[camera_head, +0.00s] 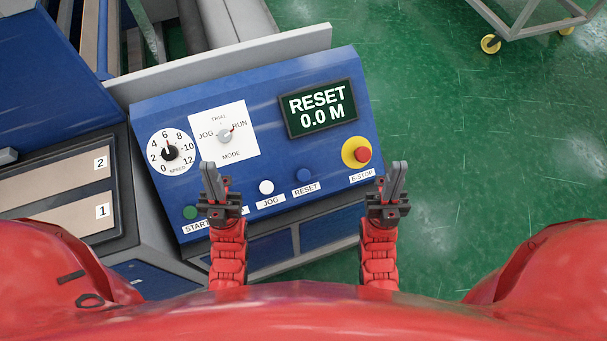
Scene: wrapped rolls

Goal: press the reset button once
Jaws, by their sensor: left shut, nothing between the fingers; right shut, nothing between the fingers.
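The reset button (304,175) is a round blue button on the blue sloped control panel (265,100), with a RESET label (306,188) just below it. The display (318,107) reads "RESET 0.0 M". My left gripper (210,166) is shut and empty, left of the white jog button (266,187) and near the green start button (190,212). My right gripper (399,166) is shut and empty, right of the reset button and beyond the panel's right edge. Neither gripper covers the reset button.
A red e-stop button (362,155) on a yellow base sits close to my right gripper. A speed dial (169,153) and a mode knob (225,136) are at the panel's left. A cart (535,17) stands on the green floor (480,140) at the far right.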

